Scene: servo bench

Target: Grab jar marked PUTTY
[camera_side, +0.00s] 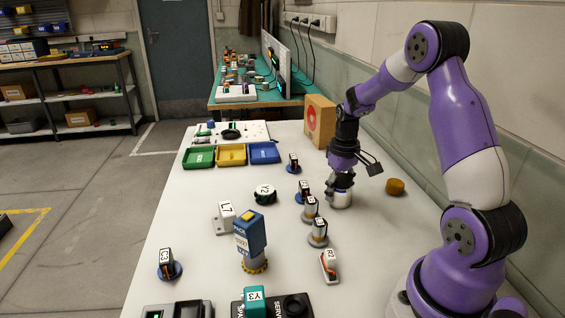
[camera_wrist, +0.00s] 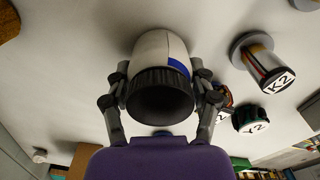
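A white jar (camera_wrist: 160,47) with a blue patch and a wide black ridged lid (camera_wrist: 160,92) stands between the fingers of my gripper (camera_wrist: 160,75) in the wrist view. No wording on the jar can be read, so PUTTY is not confirmed. In the side view the same jar's pale body (camera_side: 340,200) shows below my gripper (camera_side: 340,183), which points down around its upper part. One finger is on each side, close against the jar. I cannot tell whether they press on it. The jar stands on the white bench.
Labelled parts stand left of the jar: a round Y2 piece (camera_side: 264,194), several small cylinders such as one (camera_side: 318,233) in front, and a blue block (camera_side: 251,234). An orange disc (camera_side: 395,187) lies to the right. Coloured trays (camera_side: 231,155) sit farther back.

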